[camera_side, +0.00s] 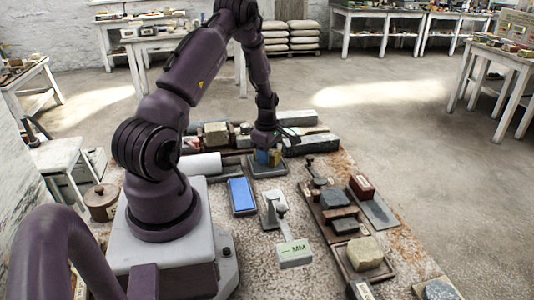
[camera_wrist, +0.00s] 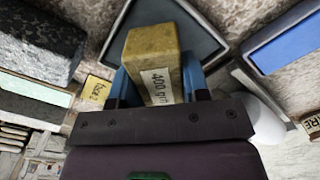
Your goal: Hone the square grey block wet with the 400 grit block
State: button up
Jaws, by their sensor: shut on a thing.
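My gripper (camera_side: 267,157) is shut on a yellowish-tan block (camera_wrist: 152,58) with a white "400 grit" label, its blue fingers on either side in the wrist view. In the side view, the held block sits small between the fingers, above a square grey block (camera_side: 283,171) on the bench. The grey block's dark-edged corner (camera_wrist: 208,47) shows behind the held block in the wrist view. I cannot tell whether the two touch. The gripper hides part of the grey block, and I cannot make out water on it.
A blue-topped tray (camera_side: 242,196) lies in front and to the left. A dark stone slab (camera_side: 311,144) lies behind right.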

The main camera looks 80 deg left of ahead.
jog(key=shift+f, duration=0.6)
dwell(1.2)
jog(key=shift+r, duration=3.55)
jog(key=w+d+r+m, duration=0.35)
jog(key=w+d, duration=0.25)
jog(key=d, duration=0.2)
jog(key=w+d+r+m, duration=0.35)
jog(key=w+d, duration=0.25)
jog(key=d, duration=0.2)
jog(key=s+d+r+m, duration=0.1)
jog(key=d+m, duration=0.7)
jog(key=m, duration=0.2)
jog(key=s+d+r+m, duration=0.1)
jog(key=d+r+m, duration=0.1)
jog(key=d+m, duration=0.7)
jog(key=shift+s+r+m, duration=0.2)
jog(key=shift+r+m, duration=0.05)
jog(key=shift+m, duration=0.55)
